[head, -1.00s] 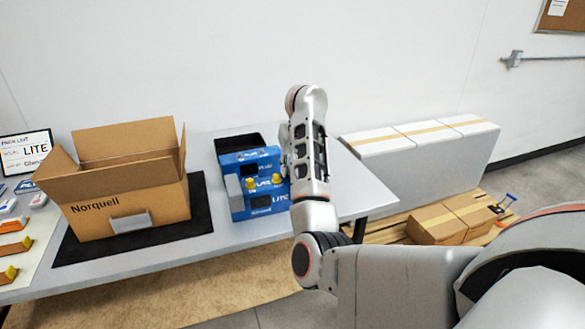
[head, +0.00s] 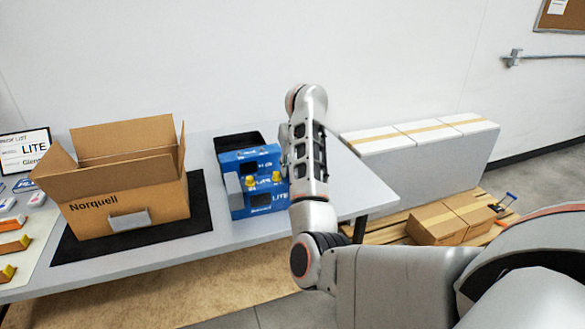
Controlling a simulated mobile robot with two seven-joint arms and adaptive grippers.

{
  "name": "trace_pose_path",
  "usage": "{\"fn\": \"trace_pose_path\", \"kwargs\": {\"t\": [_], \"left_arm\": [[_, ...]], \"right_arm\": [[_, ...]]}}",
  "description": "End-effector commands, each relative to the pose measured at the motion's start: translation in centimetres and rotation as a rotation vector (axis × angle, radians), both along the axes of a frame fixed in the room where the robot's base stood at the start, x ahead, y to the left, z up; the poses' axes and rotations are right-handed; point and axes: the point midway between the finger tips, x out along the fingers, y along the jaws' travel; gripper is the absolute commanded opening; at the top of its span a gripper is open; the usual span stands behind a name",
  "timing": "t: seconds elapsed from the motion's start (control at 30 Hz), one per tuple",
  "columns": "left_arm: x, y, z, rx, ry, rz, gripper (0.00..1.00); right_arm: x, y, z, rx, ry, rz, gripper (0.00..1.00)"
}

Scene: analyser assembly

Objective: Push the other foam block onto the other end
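My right arm rises in front of that end and bends over at the top. Only a small grey part that may be my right gripper (head: 284,138) shows beside the arm. Its fingers are hidden. My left gripper is not in view.
An open cardboard carton (head: 128,190) marked Norquell stands on a black mat (head: 200,212) to the left. A black open-topped item (head: 238,142) is behind the analyser. A screen (head: 25,150) and small parts are at the far left. White boxes (head: 420,140) stand beyond the table's right edge.

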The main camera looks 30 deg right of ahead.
Motion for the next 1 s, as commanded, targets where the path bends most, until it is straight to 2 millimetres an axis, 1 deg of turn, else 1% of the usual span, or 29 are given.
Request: {"fn": "trace_pose_path", "kwargs": {"t": [0.03,0.23,0.27,0.3,0.33,0.63,1.0], "left_arm": [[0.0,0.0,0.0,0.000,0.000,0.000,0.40],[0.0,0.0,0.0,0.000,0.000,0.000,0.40],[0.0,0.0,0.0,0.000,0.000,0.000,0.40],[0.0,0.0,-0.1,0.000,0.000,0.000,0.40],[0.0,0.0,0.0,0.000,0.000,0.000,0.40],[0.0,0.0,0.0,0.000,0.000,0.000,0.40],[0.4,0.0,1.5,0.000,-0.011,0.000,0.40]], "right_arm": [[-0.1,0.0,-0.3,0.001,0.005,0.000,0.12],[-0.1,0.0,-0.4,0.002,0.007,0.000,0.12],[-0.1,0.0,-0.4,0.002,0.007,0.000,0.34],[-0.1,0.1,-0.4,0.002,0.008,0.000,0.45],[-0.1,0.1,-0.5,0.003,0.008,0.000,0.46],[-0.1,0.1,-0.3,0.003,0.006,0.002,0.46],[0.0,0.2,2.4,0.009,0.000,0.000,0.46]]}}
